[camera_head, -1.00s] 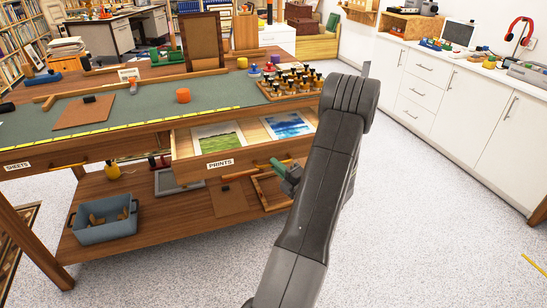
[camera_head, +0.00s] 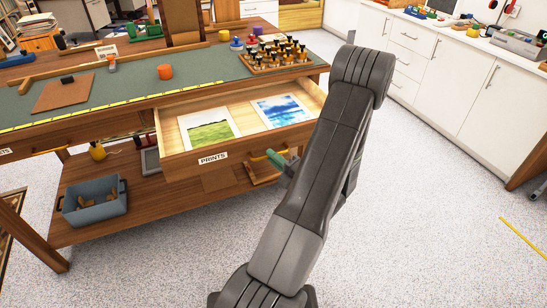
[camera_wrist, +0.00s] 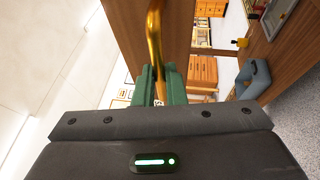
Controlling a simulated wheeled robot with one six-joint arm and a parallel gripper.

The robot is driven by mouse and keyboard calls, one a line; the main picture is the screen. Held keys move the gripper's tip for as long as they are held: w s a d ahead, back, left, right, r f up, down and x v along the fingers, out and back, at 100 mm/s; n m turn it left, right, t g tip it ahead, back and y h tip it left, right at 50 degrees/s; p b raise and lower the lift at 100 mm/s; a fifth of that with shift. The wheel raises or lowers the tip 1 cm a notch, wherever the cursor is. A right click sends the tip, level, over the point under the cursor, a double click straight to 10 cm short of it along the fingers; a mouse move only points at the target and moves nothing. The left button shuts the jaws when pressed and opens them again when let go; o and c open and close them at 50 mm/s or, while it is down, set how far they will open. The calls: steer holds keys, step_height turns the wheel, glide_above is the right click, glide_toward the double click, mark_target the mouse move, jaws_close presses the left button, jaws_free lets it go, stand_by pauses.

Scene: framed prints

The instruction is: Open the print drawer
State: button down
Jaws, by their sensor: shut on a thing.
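The print drawer (camera_head: 200,170), a wooden drawer with a white "PRINTS" label (camera_head: 212,158), stands pulled out from the workbench. Inside lie a green landscape print (camera_head: 208,126) and a blue print (camera_head: 281,110). My gripper (camera_head: 279,160) has green fingers and is at the right part of the drawer front, partly hidden by my arm. In the wrist view, my gripper's fingers (camera_wrist: 160,88) are shut around the brass handle (camera_wrist: 154,38) of the drawer.
A grey-blue bin (camera_head: 95,203) sits on the bench's lower shelf. A rack of small bottles (camera_head: 275,57) stands on the green mat (camera_head: 130,80). White cabinets (camera_head: 450,75) line the right side. The speckled floor in front is clear.

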steer(key=c, duration=1.5)
jaws_free()
steer(key=v, duration=1.3)
steer(key=shift+s+d+f, duration=0.1)
steer(key=shift+s+d, duration=0.1)
steer(key=shift+s, duration=0.15)
steer(key=x, duration=1.4)
steer(key=shift+w+d, duration=0.1)
